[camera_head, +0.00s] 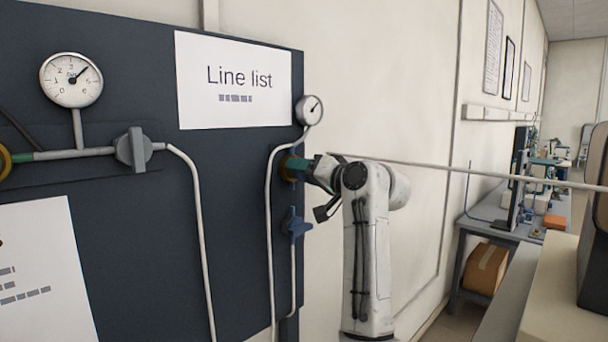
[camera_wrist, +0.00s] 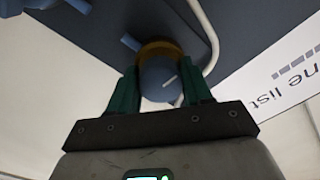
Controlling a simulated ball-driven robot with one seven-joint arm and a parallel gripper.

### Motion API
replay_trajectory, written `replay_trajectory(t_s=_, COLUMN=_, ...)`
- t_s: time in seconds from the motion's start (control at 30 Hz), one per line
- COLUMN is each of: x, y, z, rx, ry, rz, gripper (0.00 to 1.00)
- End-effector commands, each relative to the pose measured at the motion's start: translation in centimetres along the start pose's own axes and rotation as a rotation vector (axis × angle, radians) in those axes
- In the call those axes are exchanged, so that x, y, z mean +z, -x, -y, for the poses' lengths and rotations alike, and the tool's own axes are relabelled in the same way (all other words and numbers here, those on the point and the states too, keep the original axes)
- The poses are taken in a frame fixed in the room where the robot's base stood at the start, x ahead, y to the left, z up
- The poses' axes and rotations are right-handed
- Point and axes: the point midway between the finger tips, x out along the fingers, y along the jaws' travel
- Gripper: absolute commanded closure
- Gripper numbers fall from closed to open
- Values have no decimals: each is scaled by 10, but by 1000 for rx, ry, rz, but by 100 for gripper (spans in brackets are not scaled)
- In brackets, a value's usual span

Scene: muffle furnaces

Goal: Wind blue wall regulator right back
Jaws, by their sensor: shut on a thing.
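The blue wall regulator has a round blue knob (camera_wrist: 156,80) with a white mark on its face and a brass-coloured ring (camera_wrist: 163,47) behind it. In the wrist view my gripper (camera_wrist: 160,84) is shut on the knob, one green finger at each side. In the head view my gripper (camera_head: 300,166) reaches from the right to the regulator at the dark panel's right edge, where the fingers largely hide the knob. A small round gauge (camera_head: 309,110) stands above it, its needle pointing to the upper right.
A blue valve handle (camera_head: 296,225) sits just below the regulator, and a thin pale pipe (camera_head: 268,215) runs beside it. To the left are a large gauge (camera_head: 71,80), a grey valve handle (camera_head: 134,149) and a Line list sheet (camera_head: 234,82). A workbench (camera_head: 487,222) stands at right.

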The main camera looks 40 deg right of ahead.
Motion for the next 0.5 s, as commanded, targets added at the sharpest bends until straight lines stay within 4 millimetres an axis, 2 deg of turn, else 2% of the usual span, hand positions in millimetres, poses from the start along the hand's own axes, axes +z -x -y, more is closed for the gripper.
replay_trajectory(t_s=0.03, x=4, y=0, z=-3, rx=4, ry=18, rz=9, gripper=81)
replay_trajectory(t_s=0.5, x=5, y=-1, z=-3, rx=4, ry=98, rz=12, gripper=81)
